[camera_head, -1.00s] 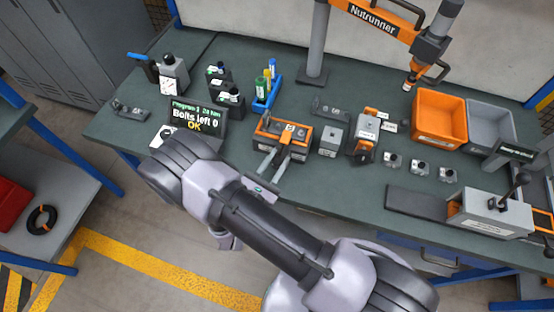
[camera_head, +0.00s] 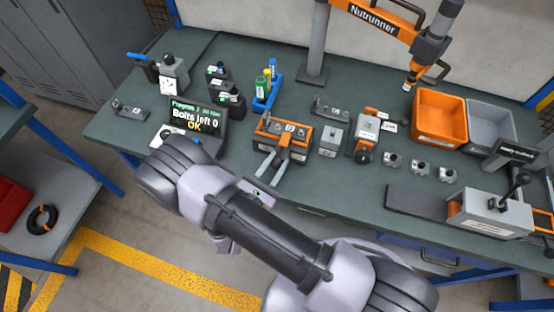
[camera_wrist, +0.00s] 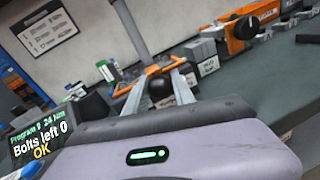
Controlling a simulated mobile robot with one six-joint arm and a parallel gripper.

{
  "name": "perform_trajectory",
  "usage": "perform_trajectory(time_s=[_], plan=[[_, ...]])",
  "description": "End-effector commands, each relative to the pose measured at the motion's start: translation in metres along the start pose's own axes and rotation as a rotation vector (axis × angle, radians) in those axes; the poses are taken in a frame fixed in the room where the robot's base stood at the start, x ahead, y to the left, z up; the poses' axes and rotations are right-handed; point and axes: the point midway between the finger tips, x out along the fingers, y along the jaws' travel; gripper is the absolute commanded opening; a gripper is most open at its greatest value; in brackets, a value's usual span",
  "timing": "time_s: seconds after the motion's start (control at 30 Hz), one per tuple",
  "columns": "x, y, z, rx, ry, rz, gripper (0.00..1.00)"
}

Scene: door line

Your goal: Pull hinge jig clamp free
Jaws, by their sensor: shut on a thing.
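The hinge jig (camera_head: 301,138) sits near the front middle of the green bench, a dark block with orange parts. Its orange clamp (camera_head: 287,141) lies across the jig's front, at the tips of my gripper. My gripper (camera_head: 277,158) reaches in from the front, its two pale fingers shut on the clamp. In the wrist view, a dark rounded knob (camera_wrist: 158,81) sits between the fingers of my gripper (camera_wrist: 158,92). The lower part of the clamp and its contact with the jig are hidden there.
A screen (camera_head: 197,118) reading "Bolts left 0 OK" stands left of the jig. The nutrunner (camera_head: 375,17) hangs above, with an orange bin (camera_head: 440,118) behind right.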

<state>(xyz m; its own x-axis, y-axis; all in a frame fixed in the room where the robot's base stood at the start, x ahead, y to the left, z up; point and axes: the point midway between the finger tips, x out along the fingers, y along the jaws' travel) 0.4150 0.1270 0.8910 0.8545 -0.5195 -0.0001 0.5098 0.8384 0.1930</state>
Motion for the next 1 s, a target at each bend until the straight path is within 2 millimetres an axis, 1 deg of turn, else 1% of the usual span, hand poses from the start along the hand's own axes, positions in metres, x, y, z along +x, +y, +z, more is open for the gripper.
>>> perform_trajectory(time_s=[0.03, 0.13, 0.37, 0.4, 0.47, 0.5, 0.87, 0.97, 1.0], plan=[[-0.007, -0.001, -0.001, -0.004, 0.002, 0.003, 0.0], [-0.018, -0.003, 0.0, -0.004, 0.002, 0.004, 0.0], [-0.018, -0.004, 0.0, -0.004, 0.002, 0.001, 0.0], [-0.018, -0.004, 0.0, -0.004, 0.002, 0.001, 0.38], [-0.018, -0.004, 0.0, -0.004, 0.002, 0.001, 0.5], [-0.018, -0.004, 0.0, -0.004, 0.002, 0.001, 0.52], [-0.018, -0.004, 0.0, -0.002, 0.001, 0.002, 0.52], [-0.024, -0.003, 0.001, -0.002, 0.001, 0.003, 0.52], [-0.029, -0.002, 0.001, -0.002, 0.002, 0.005, 0.52]])
